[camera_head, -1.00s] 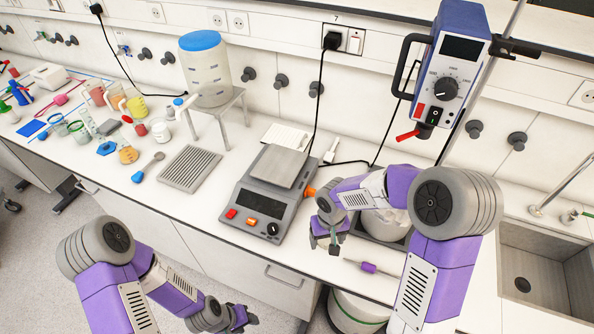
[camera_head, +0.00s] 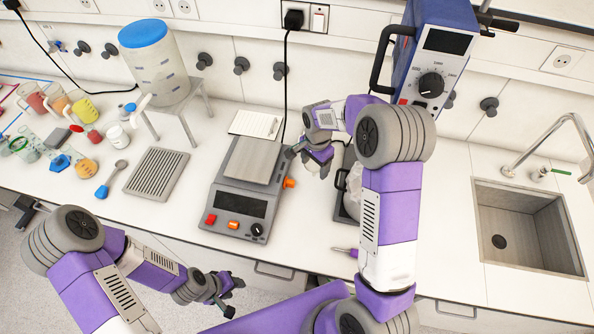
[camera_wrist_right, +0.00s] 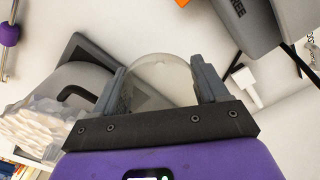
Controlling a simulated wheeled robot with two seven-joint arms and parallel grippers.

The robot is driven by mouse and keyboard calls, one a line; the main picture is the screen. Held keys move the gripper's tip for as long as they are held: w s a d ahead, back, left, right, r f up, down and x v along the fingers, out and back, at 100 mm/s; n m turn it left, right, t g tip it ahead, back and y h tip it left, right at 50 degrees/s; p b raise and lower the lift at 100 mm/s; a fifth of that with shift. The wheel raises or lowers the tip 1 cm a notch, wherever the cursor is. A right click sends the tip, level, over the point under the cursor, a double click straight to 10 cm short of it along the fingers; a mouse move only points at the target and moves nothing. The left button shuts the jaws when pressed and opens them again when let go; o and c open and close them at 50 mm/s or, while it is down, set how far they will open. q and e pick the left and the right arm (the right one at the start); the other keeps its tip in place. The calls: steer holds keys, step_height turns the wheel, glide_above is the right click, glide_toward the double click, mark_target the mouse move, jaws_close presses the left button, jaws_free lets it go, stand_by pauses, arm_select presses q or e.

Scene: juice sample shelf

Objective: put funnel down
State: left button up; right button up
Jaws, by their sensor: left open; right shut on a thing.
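My right gripper (camera_head: 318,158) is over the bench just right of the scale. In the right wrist view its two dark fingers (camera_wrist_right: 162,88) are shut on a clear rounded thing that looks like the funnel (camera_wrist_right: 162,72). The funnel is see-through, and its lower part is hidden behind the gripper body. In the head view I cannot make it out clearly at the gripper. My left gripper (camera_head: 222,290) is open and empty, low in front of the bench edge.
The scale (camera_head: 241,202) stands left of my right gripper. A dark-based device (camera_wrist_right: 80,55) and a clear bag of pale pieces (camera_wrist_right: 45,125) are close by. A purple-handled tool (camera_head: 345,250) lies near the front edge. A sink (camera_head: 530,225) is at right.

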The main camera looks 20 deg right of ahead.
steer(key=shift+f, duration=3.15)
steer(key=shift+f, duration=0.1)
steer(key=o, duration=0.6)
steer(key=shift+f, duration=0.1)
steer(key=o, duration=0.5)
